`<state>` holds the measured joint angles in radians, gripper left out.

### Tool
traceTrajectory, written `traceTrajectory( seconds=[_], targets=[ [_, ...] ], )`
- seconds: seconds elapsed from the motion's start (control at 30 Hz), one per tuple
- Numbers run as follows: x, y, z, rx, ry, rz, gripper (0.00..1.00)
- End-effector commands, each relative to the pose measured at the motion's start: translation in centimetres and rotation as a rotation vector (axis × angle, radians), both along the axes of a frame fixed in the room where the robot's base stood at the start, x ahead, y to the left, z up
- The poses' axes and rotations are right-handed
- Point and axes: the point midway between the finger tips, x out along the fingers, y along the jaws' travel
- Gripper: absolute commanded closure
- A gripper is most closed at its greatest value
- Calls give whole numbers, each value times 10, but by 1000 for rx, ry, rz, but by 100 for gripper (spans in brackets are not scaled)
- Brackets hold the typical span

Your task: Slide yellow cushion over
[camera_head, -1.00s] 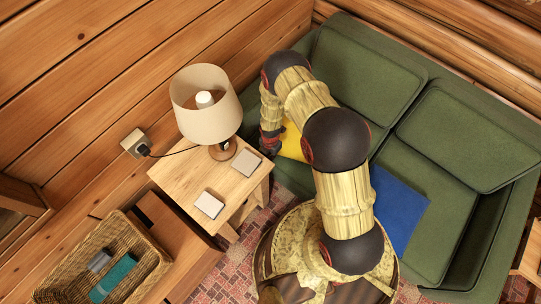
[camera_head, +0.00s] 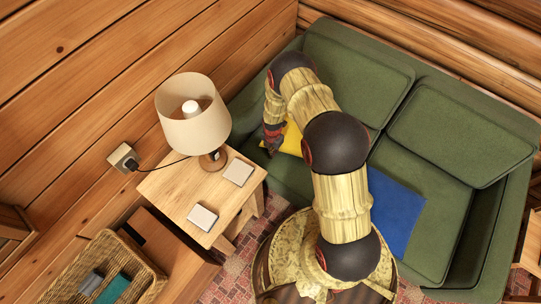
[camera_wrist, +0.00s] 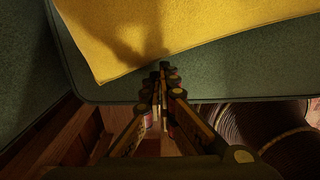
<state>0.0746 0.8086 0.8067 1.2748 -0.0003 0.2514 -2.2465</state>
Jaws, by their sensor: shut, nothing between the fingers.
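The yellow cushion (camera_head: 291,138) lies on the left seat of the green sofa (camera_head: 436,190), mostly hidden behind my arm in the head view. In the wrist view the yellow cushion (camera_wrist: 190,35) fills the top, its lower edge running slantwise across the green seat. My gripper (camera_wrist: 164,72) is shut and empty, its fingertips close to the cushion's lower edge, over the front of the seat. I cannot tell whether they touch the cushion. In the head view my gripper (camera_head: 272,145) is at the left end of the sofa, partly hidden by my arm.
A blue cushion (camera_head: 397,208) lies on the seat to the right. A side table (camera_head: 180,193) with a lamp (camera_head: 193,112) and two pale coasters (camera_head: 203,217) stands to the left. A wicker basket (camera_head: 112,260) is at the lower left.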

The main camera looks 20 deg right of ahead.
Motion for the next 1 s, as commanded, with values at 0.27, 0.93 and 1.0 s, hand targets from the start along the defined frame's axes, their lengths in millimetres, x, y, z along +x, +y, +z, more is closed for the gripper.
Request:
traceTrajectory(
  seconds=[0.27,0.93,1.0],
  targets=[
    [1,0,7,0,-1,0,100],
    [0,0,112,0,0,0,100],
    [0,0,117,0,0,0,100]
  ],
)
